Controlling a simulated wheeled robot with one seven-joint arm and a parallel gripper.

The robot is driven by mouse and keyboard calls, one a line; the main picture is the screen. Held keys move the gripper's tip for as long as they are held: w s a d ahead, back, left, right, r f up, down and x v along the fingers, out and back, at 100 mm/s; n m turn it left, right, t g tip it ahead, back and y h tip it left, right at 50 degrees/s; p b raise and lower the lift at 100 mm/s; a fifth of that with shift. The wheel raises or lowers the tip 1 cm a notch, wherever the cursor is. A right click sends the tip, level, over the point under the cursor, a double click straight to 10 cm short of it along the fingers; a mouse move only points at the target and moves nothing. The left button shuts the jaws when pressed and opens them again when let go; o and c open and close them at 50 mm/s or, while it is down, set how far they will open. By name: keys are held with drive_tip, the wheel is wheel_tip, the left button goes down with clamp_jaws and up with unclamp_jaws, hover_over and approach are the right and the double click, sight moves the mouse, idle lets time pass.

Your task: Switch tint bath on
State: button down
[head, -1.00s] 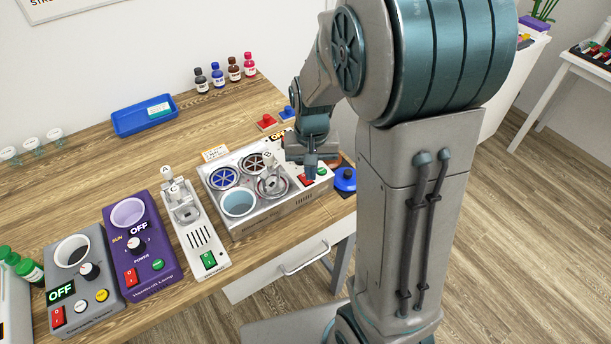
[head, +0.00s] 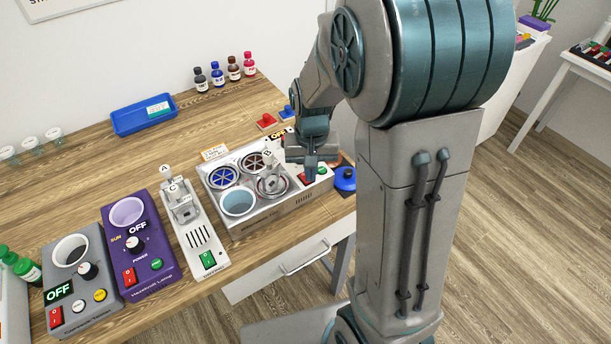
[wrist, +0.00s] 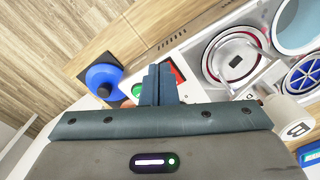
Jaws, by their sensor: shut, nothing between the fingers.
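The tint bath (head: 283,214) is a silver box with several round wells, at the table's right front. One well (head: 238,202) holds pale blue liquid. My gripper (head: 310,173) is shut and empty, right at these controls. In the wrist view my closed fingers (wrist: 160,82) lie between the green button (wrist: 138,90) and the red switch (wrist: 178,72), covering part of both. I cannot tell whether they touch the switch.
A blue knob-topped item (head: 345,179) stands close right of the bath. A blue tray (head: 144,115) and several bottles (head: 217,76) stand behind.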

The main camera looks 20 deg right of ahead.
sight(311, 185)
drive_tip(key=shift+f+b, duration=0.4)
drive_tip(key=shift+f, duration=0.15)
drive_tip(key=shift+r, duration=0.1)
wheel_tip(311, 185, up, 7)
drive_tip(key=p, duration=0.5)
idle(0.4)
idle(0.4)
drive_tip(key=s+r+n+t, duration=0.2)
drive_tip(key=s+r+t, duration=0.1)
drive_tip(key=s+r, duration=0.7)
drive_tip(key=s, duration=0.4)
drive_tip(key=shift+s+t, duration=0.2)
drive_tip(key=shift+t, duration=0.2)
idle(1.3)
